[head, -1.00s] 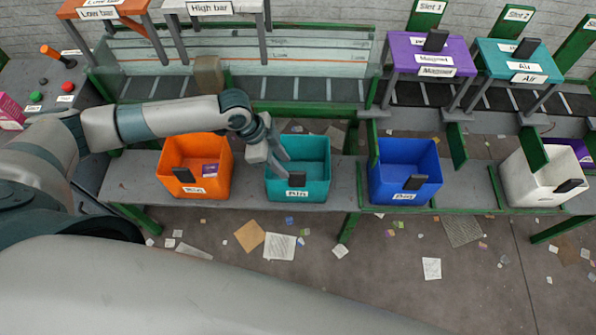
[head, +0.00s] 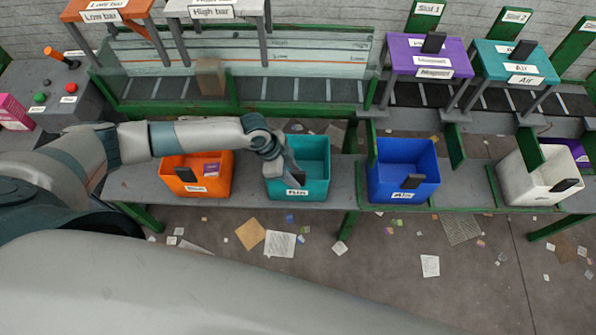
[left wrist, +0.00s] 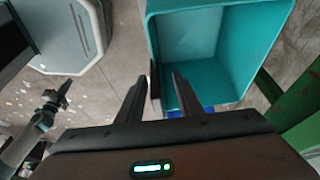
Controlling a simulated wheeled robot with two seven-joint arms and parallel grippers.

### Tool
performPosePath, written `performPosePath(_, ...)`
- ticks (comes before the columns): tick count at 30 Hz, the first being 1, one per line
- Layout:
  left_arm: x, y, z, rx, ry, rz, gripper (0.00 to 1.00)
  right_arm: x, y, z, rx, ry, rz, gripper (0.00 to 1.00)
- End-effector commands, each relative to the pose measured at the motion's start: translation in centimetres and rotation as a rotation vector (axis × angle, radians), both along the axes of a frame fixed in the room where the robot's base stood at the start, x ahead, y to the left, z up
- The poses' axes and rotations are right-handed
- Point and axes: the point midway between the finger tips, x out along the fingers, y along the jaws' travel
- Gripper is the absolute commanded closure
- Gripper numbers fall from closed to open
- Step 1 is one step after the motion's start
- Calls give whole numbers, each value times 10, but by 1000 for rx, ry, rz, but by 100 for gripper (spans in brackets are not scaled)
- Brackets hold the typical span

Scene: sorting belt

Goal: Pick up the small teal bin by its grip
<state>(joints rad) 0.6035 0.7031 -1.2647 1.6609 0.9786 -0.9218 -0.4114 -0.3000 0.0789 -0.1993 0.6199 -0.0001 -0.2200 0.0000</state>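The small teal bin (head: 318,160) stands on the grey shelf between the orange and blue bins, with a white label on its front. My left gripper (head: 292,178) is at its front wall and hides much of the dark grip. In the left wrist view the teal bin (left wrist: 238,15) fills the upper right. There my left gripper (left wrist: 160,85) is open, its fingers apart with the thin dark grip (left wrist: 153,82) showing between them, nearer the left finger. A gap shows beside the right finger. Another arm with dark fingers, likely my right gripper (left wrist: 57,97), appears small at lower left.
The orange bin (head: 217,182) is left of the teal bin, the blue bin (head: 390,165) right, and a white bin (head: 527,190) further right. Green posts and the belt (head: 300,90) lie behind. Paper scraps litter the floor below.

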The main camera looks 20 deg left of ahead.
Motion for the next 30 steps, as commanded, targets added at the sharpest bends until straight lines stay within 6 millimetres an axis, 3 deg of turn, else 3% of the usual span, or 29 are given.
performPosePath(7, -2, -19, -18, -1, 3, 0, 67, 0, 2, 17, 2, -1, 0, 100)
performPosePath(15, 1, -25, -40, 1, 2, 1, 67, 0, 2, 19, 2, -1, 1, 100)
performPosePath(30, 2, -25, -41, 0, 0, 0, 70, 0, -2, 19, -2, 0, 2, 100)
